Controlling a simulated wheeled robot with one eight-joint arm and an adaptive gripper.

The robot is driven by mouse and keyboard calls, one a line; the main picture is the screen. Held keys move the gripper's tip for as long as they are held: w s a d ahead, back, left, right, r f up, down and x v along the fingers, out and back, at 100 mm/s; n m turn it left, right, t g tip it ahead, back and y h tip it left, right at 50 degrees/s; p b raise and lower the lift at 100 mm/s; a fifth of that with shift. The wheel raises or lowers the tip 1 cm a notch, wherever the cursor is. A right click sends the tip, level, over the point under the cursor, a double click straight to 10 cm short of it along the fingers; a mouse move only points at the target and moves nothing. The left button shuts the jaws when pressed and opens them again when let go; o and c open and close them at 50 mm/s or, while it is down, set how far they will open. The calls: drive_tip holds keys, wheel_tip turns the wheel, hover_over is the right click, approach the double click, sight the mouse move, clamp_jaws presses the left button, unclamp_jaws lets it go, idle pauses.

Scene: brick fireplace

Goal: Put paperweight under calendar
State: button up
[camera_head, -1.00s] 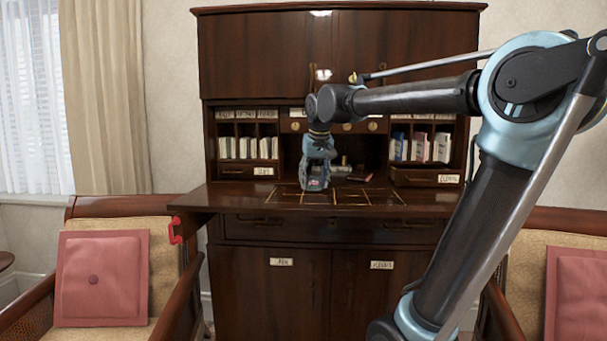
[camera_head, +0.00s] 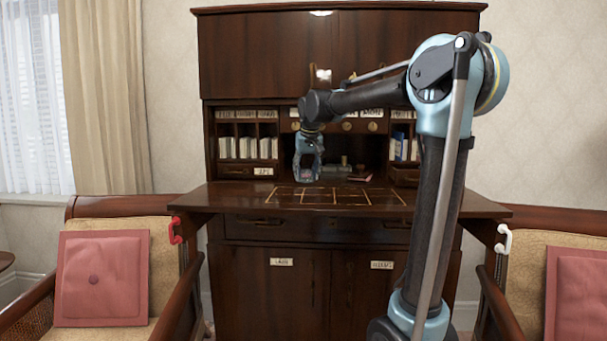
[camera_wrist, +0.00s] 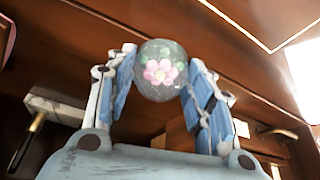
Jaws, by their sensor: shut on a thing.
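My gripper (camera_head: 306,172) is shut on the paperweight and hangs over the left part of the desk's writing surface. In the wrist view, the paperweight (camera_wrist: 160,72) is a clear glass ball with a pink flower inside, between the two fingers of my gripper (camera_wrist: 161,58). It appears held above the brown wooden surface. I cannot clearly make out a calendar in either view. A grid of gold lines (camera_head: 333,196) marks the desktop below and right of my gripper; I cannot tell whether it belongs to a calendar.
The dark wooden desk (camera_head: 225,196) has cubbyholes with books (camera_head: 249,148) at left and more at right. Small items (camera_head: 361,176) lie at the back of the desktop. Armchairs with pink cushions (camera_head: 103,278) stand either side. The front desktop is mostly clear.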

sight(304, 170)
drive_tip(key=w, duration=0.3)
drive_tip(key=shift+a+f, duration=0.1)
drive_tip(key=shift+a, duration=0.3)
drive_tip(key=shift+f, duration=0.15)
drive_tip(key=o, duration=1.3)
drive_tip(key=shift+s+r, duration=0.15)
drive_tip(key=shift+r, duration=0.3)
drive_tip(key=s+d, duration=0.1)
drive_tip(key=s, duration=0.3)
drive_tip(key=s+d, duration=0.1)
drive_tip(key=s, duration=0.3)
drive_tip(key=s+d, duration=0.1)
drive_tip(key=s, duration=0.2)
drive_tip(key=shift+s+r, duration=0.25)
drive_tip(key=shift+s, duration=0.15)
